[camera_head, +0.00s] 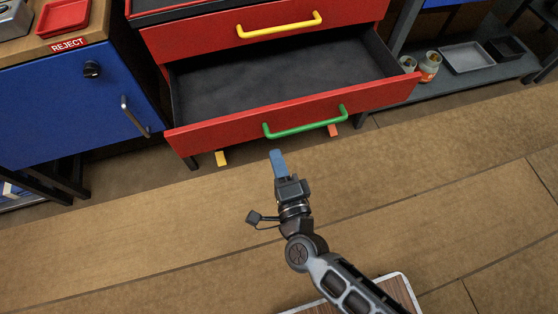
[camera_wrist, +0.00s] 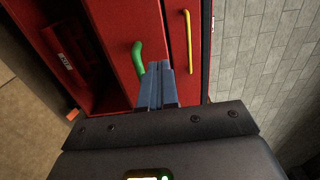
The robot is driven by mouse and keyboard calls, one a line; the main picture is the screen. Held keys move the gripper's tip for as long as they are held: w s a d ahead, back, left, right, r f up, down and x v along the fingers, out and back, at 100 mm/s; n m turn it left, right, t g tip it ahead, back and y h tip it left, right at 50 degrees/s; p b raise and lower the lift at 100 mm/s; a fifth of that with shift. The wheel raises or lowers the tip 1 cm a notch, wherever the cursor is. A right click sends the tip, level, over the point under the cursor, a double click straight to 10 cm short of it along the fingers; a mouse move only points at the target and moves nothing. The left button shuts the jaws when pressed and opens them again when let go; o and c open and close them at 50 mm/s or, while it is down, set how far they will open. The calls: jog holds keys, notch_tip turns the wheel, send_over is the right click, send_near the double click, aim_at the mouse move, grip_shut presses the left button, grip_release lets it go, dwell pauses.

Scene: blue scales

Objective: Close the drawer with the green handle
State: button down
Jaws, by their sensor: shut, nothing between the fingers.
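The red drawer (camera_head: 215,133) with the green handle (camera_head: 305,124) is pulled out of the red cabinet, and its dark inside looks empty. My gripper (camera_head: 277,155) has blue fingers, which are shut and empty. In the head view it is just in front of the drawer, a little below the handle's left end. In the wrist view the green handle (camera_wrist: 137,58) shows just left of the fingertips (camera_wrist: 158,68), and the fingers hide part of it. I cannot tell whether they touch the drawer front.
A red drawer with a yellow handle (camera_head: 280,27) is above the open one. A blue cabinet door (camera_head: 70,105) stands at left, under a red tray (camera_head: 63,15). A shelf at right holds jars (camera_head: 430,66) and a grey tray (camera_head: 467,57). Open wooden floor lies in front.

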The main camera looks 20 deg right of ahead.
aim_at(262, 115)
jog(key=w, duration=1)
jog(key=shift+w, duration=0.25)
jog(key=w+b, duration=1.3)
jog(key=w, duration=1.1)
jog(key=shift+f, duration=0.15)
jog(key=shift+w, duration=0.35)
jog(key=shift+w+r+b, duration=0.15)
jog(key=shift+r+b, duration=0.25)
jog(key=shift+d, duration=0.1)
